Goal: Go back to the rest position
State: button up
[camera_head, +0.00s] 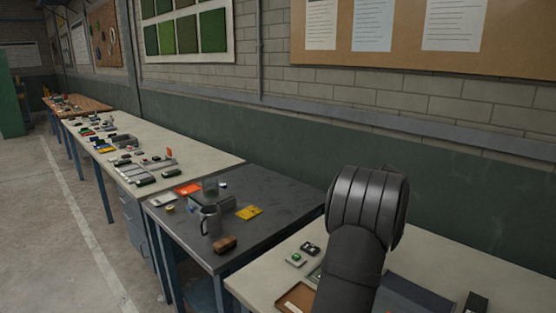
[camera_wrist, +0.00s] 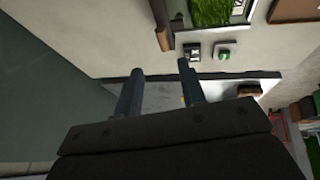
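My gripper (camera_wrist: 161,82) shows in the wrist view with its two dark fingers apart and nothing between them. It is above the bench area, and the fingers touch no object that I can see. In the head view my arm rises over the near pale bench (camera_head: 252,282), and the gripper itself does not show there. That bench also shows in the wrist view (camera_wrist: 125,45).
A black device (camera_head: 310,248), a green-topped piece (camera_head: 296,259), a brown tray (camera_head: 293,300) and a dark box (camera_head: 415,297) lie near my arm. The grey table (camera_head: 285,200) holds a mug (camera_head: 210,221), a brown block (camera_head: 225,244) and a yellow packet (camera_head: 249,212). A green wall (camera_head: 460,195) stands behind.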

jog(key=x, duration=0.9)
jog(key=shift+w+f, duration=0.15)
jog(key=shift+f, duration=0.05)
jog(key=o, duration=0.3)
jog(key=shift+r, duration=0.1)
jog(key=o, duration=1.1)
jog(key=shift+h, duration=0.4)
jog(key=v, duration=0.3)
jog(key=a+v, duration=0.1)
jog(key=v, duration=0.2)
jog(key=shift+w+a+r, duration=0.1)
jog(key=shift+a+r, duration=0.1)
jog(key=s+a+r+h, duration=0.2)
jog(key=s+r, duration=0.6)
jog(key=r, duration=0.5)
jog(key=x, duration=1)
jog(key=shift+w, duration=0.1)
jog(key=shift+r, duration=0.1)
